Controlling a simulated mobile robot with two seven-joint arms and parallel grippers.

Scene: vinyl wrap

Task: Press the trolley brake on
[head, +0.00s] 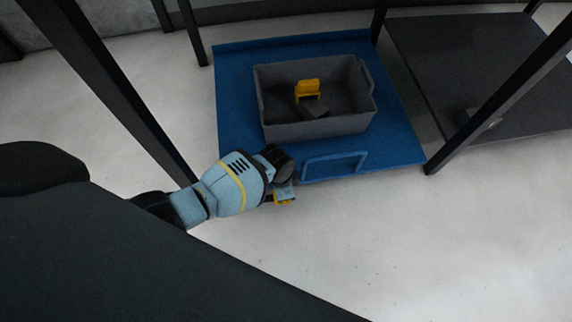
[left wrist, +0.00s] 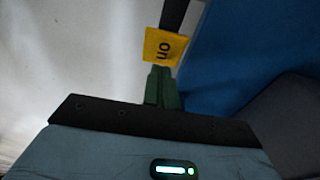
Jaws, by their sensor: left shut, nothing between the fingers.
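The blue trolley (head: 235,90) stands on the floor, with a blue handle (head: 335,160) along its near edge. A yellow tab marked "on" (left wrist: 163,46) sits at the end of a dark bar (left wrist: 174,14) beside the trolley's blue deck (left wrist: 228,55). In the head view a yellow part (head: 283,202) shows at my left gripper (head: 286,192), by the trolley's near left corner. In the left wrist view the green fingers (left wrist: 161,72) are shut and empty, their tips just short of the tab or touching it; I cannot tell which. My right gripper is out of view.
A grey crate (head: 270,133) on the trolley holds a yellow object (head: 307,89) and a dark flat piece (head: 314,112). A dark post (head: 120,90) rises left of the gripper. A dark platform (head: 500,80) lies to the right. The near floor is clear.

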